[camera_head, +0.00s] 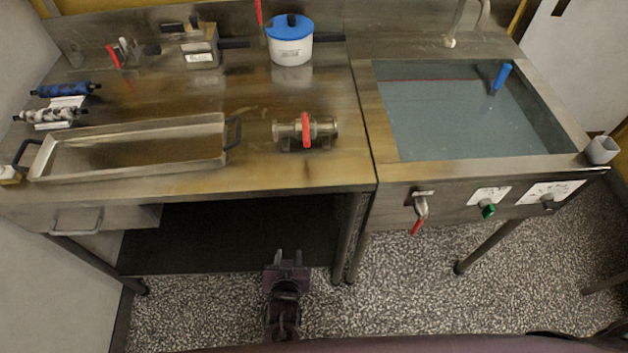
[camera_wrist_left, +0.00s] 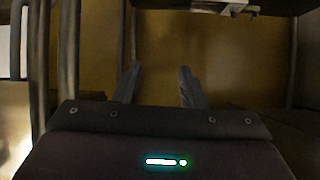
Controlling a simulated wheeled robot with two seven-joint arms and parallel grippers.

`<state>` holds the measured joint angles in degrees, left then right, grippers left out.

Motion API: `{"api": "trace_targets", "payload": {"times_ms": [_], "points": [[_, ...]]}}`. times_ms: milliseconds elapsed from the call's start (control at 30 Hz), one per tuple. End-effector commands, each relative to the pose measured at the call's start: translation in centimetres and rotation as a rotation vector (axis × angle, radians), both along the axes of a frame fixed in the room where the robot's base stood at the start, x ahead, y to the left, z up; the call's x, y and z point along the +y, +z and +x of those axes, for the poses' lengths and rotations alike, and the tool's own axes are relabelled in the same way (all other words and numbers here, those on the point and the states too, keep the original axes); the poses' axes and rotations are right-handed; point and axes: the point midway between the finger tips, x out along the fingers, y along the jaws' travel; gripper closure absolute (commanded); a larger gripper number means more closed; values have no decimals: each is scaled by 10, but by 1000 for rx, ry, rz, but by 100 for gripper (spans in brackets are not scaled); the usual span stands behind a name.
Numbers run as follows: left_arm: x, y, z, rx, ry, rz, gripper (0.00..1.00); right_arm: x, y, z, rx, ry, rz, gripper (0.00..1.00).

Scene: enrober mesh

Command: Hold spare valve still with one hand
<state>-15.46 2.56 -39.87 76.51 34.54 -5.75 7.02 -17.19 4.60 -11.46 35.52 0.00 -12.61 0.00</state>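The spare valve (camera_head: 324,129) is a short metal pipe body with a red handle across its middle. It lies on the steel bench (camera_head: 270,178), right of the long tray and close to the front edge, with nothing gripping it. My left gripper (camera_head: 288,257) is in front of the bench and below the level of its top, nearer to me than the valve. In the left wrist view its two fingers (camera_wrist_left: 158,84) are spread with nothing between them. The valve does not show in the left wrist view. My right gripper is in neither view.
A long metal tray (camera_head: 135,133) with dark handles lies left of the valve. A white pot with a blue lid (camera_head: 290,40) stands behind. A water-filled sink (camera_head: 455,110) is at the right, with a red-handled tap (camera_head: 420,208) on its front. A dark shelf (camera_head: 220,238) lies under the bench.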

Motion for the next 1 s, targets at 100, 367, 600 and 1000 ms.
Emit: {"api": "trace_targets", "payload": {"times_ms": [100,367,600,1000], "points": [[-31,67,16,-127,36,-93,63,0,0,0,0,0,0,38],[-69,211,19,-351,149,-343,63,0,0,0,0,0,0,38],[-70,302,13,-497,254,-554,63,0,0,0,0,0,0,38],[-65,327,41,-552,286,-619,63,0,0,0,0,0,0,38]]}}
